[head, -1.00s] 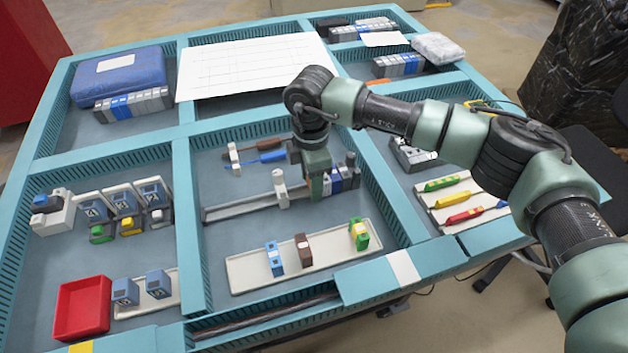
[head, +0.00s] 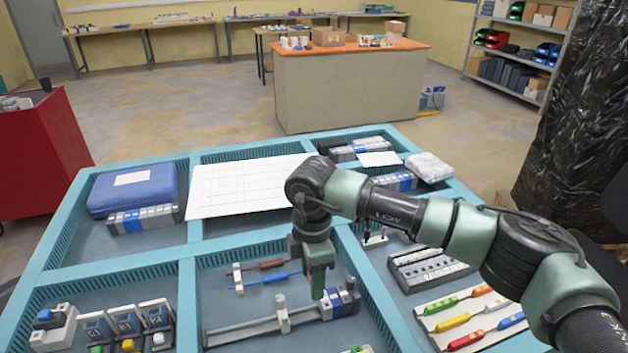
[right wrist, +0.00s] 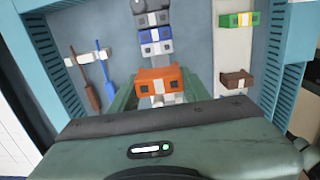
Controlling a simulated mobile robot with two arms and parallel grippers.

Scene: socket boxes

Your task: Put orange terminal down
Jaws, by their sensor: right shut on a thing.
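My right gripper (head: 318,292) is above the right part of the metal rail (head: 245,329) in the head view, just left of the grey and blue terminals (head: 342,301) there. It is shut on the orange terminal (right wrist: 162,85), which shows between the fingers in the right wrist view. The gripper hides the orange terminal in the head view. In the right wrist view the blue terminal (right wrist: 156,38) and grey ones line up just beyond the orange one. I cannot tell whether the orange terminal touches the rail. My left gripper is not in view.
A white end piece (head: 283,314) stands on the rail. Brown and blue screwdrivers (head: 265,279) lie behind it. In the right wrist view a brown terminal (right wrist: 236,80) and a green-yellow terminal (right wrist: 240,19) sit on a tray to the right. Teal dividers (head: 187,290) bound the compartment.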

